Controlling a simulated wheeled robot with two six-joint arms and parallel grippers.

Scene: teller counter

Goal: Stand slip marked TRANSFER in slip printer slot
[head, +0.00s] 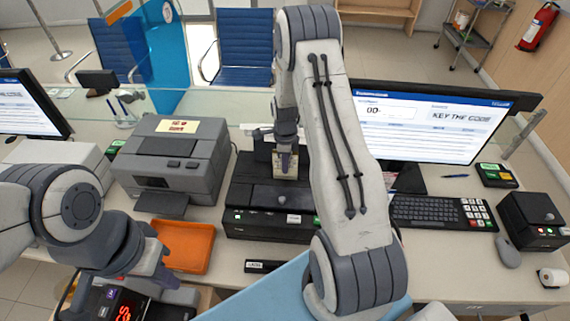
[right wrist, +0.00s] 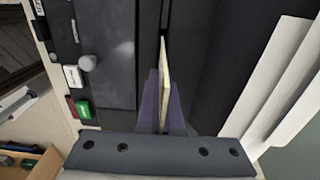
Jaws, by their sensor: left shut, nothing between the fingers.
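A cream slip (head: 287,164) stands upright at the back of the black slip printer (head: 268,229) in the head view. My right gripper (head: 286,146) comes down on it from above. In the right wrist view the slip (right wrist: 166,72) is a thin pale edge between my right gripper's purple fingers (right wrist: 163,92), which are shut on it. Its far end meets a dark slot line in the black housing; I cannot tell how deep it sits. Its marking cannot be read. My left gripper (head: 158,276) is shut and empty at lower left, apart from the printer.
A grey machine (head: 172,160) and an orange tray (head: 184,246) stand left of the printer. A monitor (head: 440,122), keyboard (head: 440,213), mouse (head: 507,252) and small black box (head: 533,222) stand at right. A device with a red display (head: 122,309) is below my left gripper.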

